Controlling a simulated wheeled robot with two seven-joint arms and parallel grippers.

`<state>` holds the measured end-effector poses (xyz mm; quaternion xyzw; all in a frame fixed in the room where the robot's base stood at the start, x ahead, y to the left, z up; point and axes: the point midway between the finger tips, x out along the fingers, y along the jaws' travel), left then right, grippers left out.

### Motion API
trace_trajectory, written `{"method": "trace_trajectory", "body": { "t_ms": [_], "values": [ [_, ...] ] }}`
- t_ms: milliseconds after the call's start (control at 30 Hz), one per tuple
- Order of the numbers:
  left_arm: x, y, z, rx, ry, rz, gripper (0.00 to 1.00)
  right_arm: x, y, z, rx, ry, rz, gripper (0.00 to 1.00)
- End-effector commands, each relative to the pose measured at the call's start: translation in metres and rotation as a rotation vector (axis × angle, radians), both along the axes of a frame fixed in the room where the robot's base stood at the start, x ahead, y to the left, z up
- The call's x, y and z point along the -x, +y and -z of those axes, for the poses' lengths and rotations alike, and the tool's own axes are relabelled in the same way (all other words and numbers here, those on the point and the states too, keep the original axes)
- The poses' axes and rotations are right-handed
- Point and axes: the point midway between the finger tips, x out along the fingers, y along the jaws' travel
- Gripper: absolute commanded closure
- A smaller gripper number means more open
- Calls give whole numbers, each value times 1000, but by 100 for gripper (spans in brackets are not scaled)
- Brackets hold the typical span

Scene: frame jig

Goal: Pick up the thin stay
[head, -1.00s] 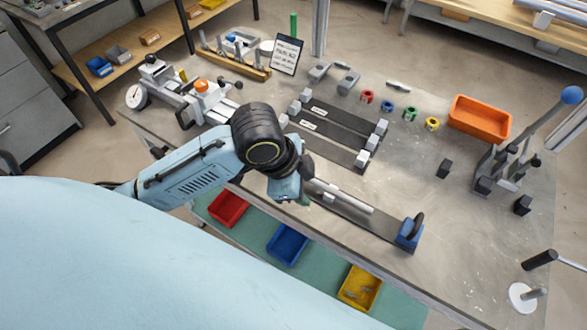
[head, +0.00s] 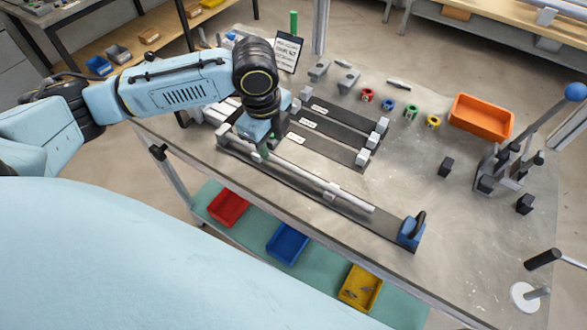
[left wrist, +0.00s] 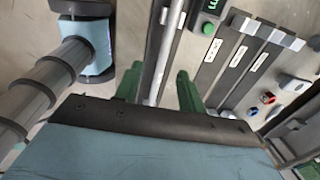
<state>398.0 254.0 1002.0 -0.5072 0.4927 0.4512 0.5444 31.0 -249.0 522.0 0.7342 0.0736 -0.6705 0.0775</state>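A long pale grey rod (head: 318,178) lies along a dark rail fixture (head: 375,228) near the table's front edge; I cannot tell for certain that it is the thin stay. My left gripper (head: 262,150) is over the left part of this rod, and its green fingers are partly hidden by the wrist. In the left wrist view, the fingers (left wrist: 157,92) are apart, with the rod (left wrist: 166,50) running between them and clear space on each side. The gripper is open and holds nothing. My right gripper is in neither view.
Dark labelled strips with pale end blocks (head: 383,125) lie behind the rail. A blue clamp with a black handle (head: 411,231) stands at its right end. A lever press (head: 510,165) and orange bin (head: 481,117) are at the right.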

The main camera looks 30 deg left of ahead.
Motion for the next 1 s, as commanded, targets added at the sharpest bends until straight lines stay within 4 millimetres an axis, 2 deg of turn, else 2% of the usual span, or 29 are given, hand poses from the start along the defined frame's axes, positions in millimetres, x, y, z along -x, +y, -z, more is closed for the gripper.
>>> {"method": "trace_trajectory", "body": {
  "t_ms": [33,267,533,833,1000],
  "values": [
    [-1,0,7,-1,1,0,60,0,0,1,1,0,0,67],
    [-4,-2,23,0,0,-1,60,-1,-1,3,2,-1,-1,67],
    [-12,-7,60,-1,0,0,60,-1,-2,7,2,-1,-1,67],
    [-13,-7,65,0,-3,1,60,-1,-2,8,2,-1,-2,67],
    [-13,-7,65,0,-3,1,81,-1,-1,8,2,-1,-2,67]
  ]
}}
